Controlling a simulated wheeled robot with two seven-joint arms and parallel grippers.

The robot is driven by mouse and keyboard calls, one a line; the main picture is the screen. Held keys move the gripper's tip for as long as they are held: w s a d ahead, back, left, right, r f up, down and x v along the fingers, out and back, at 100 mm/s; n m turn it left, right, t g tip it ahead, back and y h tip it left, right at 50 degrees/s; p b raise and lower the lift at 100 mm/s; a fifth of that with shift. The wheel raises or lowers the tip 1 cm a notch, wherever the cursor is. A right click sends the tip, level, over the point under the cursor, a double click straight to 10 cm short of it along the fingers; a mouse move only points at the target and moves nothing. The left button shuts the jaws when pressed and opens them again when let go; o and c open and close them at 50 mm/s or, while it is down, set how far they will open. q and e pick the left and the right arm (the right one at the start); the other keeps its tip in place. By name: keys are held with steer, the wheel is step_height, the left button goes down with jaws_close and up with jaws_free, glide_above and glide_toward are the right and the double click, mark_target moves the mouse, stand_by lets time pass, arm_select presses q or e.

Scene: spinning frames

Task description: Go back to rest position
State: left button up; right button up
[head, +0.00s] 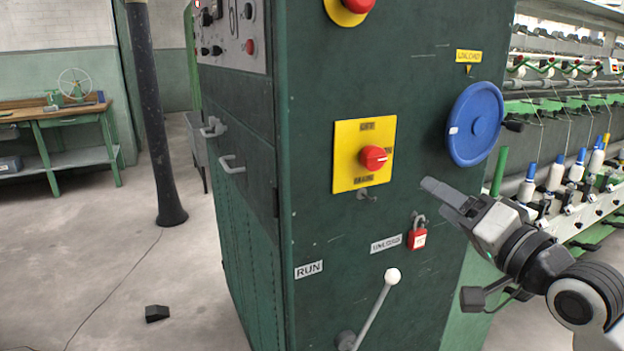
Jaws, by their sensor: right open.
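My right gripper (445,193) comes in from the right in the head view. It is open and empty, in front of the green machine cabinet (340,85), below the blue handwheel (474,124) and right of the yellow switch plate (345,133) with its red knob (373,158). Whether it touches the cabinet I cannot tell. A red padlock (417,238) hangs below and left of the gripper. A lever with a white knob (392,276) stands lower on the same face. My left gripper is not in view.
Spinning frames with bobbins (556,175) run along the right behind my arm. A dark pillar (158,110) and a green workbench (70,122) stand at the left. A small black block (157,313) lies on the floor, which is otherwise largely clear there.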

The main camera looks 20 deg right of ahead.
steer(key=shift+f, duration=0.1)
steer(key=a+f+n+g, duration=0.2)
steer(key=a+f, duration=0.1)
steer(key=f, duration=0.8)
steer(key=a+f+n+g, duration=0.2)
steer(key=a+f, duration=0.1)
steer(key=f, duration=0.8)
steer(key=s+a+f+n+g, duration=0.2)
steer(key=s+a+f+n, duration=0.1)
steer(key=s+a+f, duration=0.2)
steer(key=s+a+f+n+g+y, duration=0.1)
steer(key=s+a+f+n, duration=0.3)
steer(key=a+f, duration=0.6)
step_height(320, 180, down, 2)
steer(key=shift+s+f+g+y, duration=0.1)
steer(key=shift+s+g+y, duration=0.2)
steer(key=shift+s+g, duration=0.6)
steer(key=shift+w+a, duration=0.1)
